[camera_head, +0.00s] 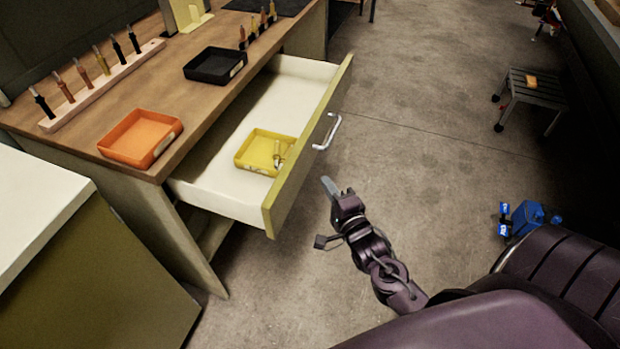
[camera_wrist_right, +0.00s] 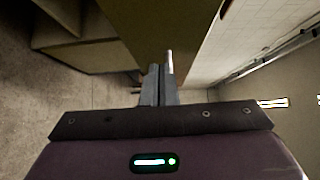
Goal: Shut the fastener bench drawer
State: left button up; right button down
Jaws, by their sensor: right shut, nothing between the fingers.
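The fastener bench drawer (camera_head: 225,188) is pulled well out of the wooden-topped bench (camera_head: 190,105). Its olive-yellow front (camera_head: 310,140) carries a silver bar handle (camera_head: 328,133). My right gripper (camera_head: 327,186) is shut and empty, in front of the drawer front and nearer to me than the handle. In the right wrist view its closed fingers (camera_wrist_right: 159,86) point toward an olive panel, with a pale bar just beyond the tips. I cannot tell whether they touch anything. My left gripper is not in view.
A yellow tray (camera_head: 256,153) with small parts sits inside the drawer. Orange (camera_head: 140,137) and black (camera_head: 214,67) trays and a rack of drivers (camera_head: 100,85) stand on the bench. A cabinet (camera_head: 70,260) is at left. A grey stool (camera_head: 532,90) and blue object (camera_head: 526,218) are at right.

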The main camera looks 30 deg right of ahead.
aim_at(304, 168)
jog(key=w, duration=0.1)
jog(key=w+a, duration=0.1)
jog(key=w, duration=0.1)
jog(key=shift+w+a, duration=0.3)
jog(key=shift+a, duration=0.1)
jog(key=shift+w+a, duration=0.35)
